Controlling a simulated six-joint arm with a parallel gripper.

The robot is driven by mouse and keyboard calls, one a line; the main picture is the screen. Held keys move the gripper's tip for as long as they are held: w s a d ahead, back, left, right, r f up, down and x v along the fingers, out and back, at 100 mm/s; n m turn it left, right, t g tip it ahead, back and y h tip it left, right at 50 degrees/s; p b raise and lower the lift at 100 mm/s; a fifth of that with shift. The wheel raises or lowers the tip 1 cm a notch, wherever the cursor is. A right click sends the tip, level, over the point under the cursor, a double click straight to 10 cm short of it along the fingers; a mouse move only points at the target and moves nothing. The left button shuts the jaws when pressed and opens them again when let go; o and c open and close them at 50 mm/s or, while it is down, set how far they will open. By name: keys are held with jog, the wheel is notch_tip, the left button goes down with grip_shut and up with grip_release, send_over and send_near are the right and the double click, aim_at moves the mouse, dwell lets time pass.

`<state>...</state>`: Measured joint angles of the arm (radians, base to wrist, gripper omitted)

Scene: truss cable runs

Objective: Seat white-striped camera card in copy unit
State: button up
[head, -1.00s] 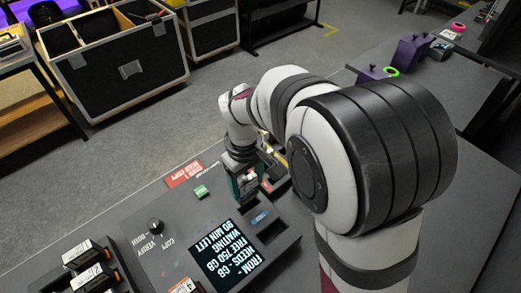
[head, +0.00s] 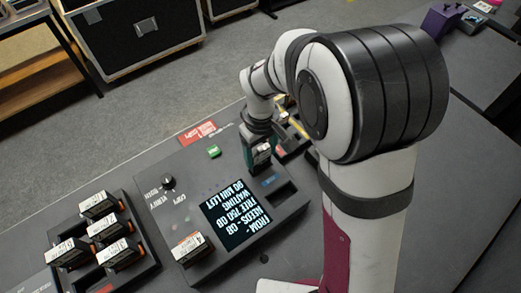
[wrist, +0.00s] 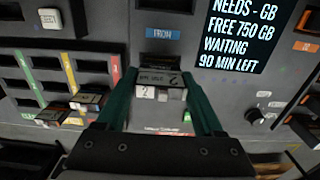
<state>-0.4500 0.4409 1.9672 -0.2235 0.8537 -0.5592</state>
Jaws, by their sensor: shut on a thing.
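My gripper (head: 259,163) is shut on a dark camera card (wrist: 161,84) and holds it between its green fingers. The card has a pale label marked 2; I cannot make out a white stripe for sure. The card is over the copy unit (head: 187,158), in front of a dark slot (wrist: 160,60) below the blue FROM label (wrist: 159,33). I cannot tell whether its hidden front end touches or enters the slot. The unit's screen (head: 235,219) reads waiting, 750 GB free.
A rack (head: 145,268) with several orange-edged cards stands left of the unit. Another such card (head: 190,249) sits at the unit's near edge. In the wrist view a holder with coloured stripes (wrist: 72,75) and dark cards (wrist: 88,98) lies on the left.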

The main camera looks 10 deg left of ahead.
aim_at(261, 148)
jog(key=shift+f, duration=1.65)
dwell(1.9)
jog(key=o, duration=1.4)
jog(key=shift+r, duration=3.75)
